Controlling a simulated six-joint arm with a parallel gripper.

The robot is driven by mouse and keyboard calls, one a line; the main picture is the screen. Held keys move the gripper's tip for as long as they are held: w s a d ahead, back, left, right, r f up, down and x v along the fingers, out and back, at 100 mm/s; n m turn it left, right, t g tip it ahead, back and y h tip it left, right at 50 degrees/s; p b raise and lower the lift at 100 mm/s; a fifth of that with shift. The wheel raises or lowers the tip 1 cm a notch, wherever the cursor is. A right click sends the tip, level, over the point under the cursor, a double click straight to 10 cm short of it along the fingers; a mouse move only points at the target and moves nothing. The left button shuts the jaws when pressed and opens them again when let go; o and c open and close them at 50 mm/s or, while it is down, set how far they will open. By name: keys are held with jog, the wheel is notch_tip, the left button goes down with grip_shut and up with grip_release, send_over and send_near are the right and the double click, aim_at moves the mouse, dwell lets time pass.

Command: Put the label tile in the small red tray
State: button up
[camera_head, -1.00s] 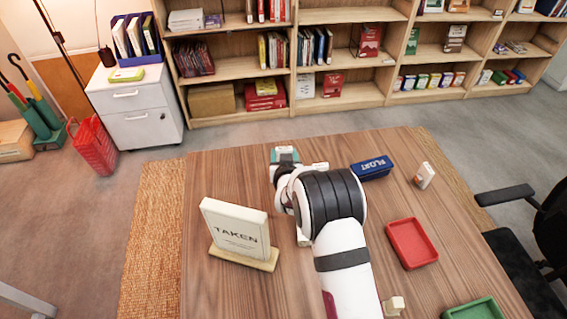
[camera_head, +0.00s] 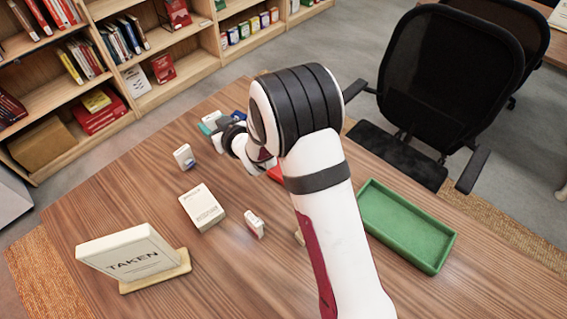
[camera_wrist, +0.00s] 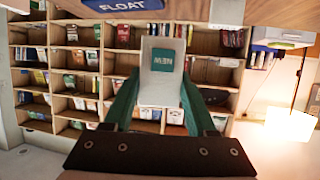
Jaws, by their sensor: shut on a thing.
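The label tile (camera_wrist: 160,62) is a pale piece with a teal square reading NEW. In the wrist view it stands between the green fingers of my gripper (camera_wrist: 158,98), which is shut on it. In the head view my wrist points to the far part of the table. A small teal and white patch (camera_head: 210,122) shows at its end, too small to tell tile from fingers. The small red tray (camera_head: 275,173) is almost wholly hidden behind my arm; only a red sliver shows. I cannot tell the height of the tile above the table.
A TAKEN sign (camera_head: 130,255), a white box (camera_head: 202,207) and small pale pieces (camera_head: 184,157) (camera_head: 254,222) stand on the left and middle of the table. A green tray (camera_head: 405,225) is right of my arm. The blue FLOAT box (camera_wrist: 122,5) is at the wrist view's top edge.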

jog(key=d+m+h, duration=0.1)
jog(key=d, duration=1.6)
jog(key=s+d+m+t+h, duration=0.1)
jog(key=s+d+m, duration=0.1)
jog(key=s+d, duration=0.95)
jog(key=shift+n, duration=0.3)
jog(key=w+a+f, duration=0.4)
jog(key=a, duration=0.1)
jog(key=w+a+f, duration=0.1)
jog(key=w+a, duration=0.1)
jog(key=a, duration=0.1)
jog(key=shift+a+f, duration=0.2)
jog(key=shift+f, duration=0.2)
jog(key=shift+h, duration=0.3)
jog(key=shift+w+a+f, duration=0.15)
jog(key=shift+a+f, duration=0.05)
jog(key=shift+f, duration=0.9)
jog(key=shift+w+a+f, duration=0.1)
jog(key=shift+a+f, duration=0.05)
jog(key=shift+f, duration=0.95)
jog(key=shift+f, duration=0.1)
jog(key=o, duration=1.4)
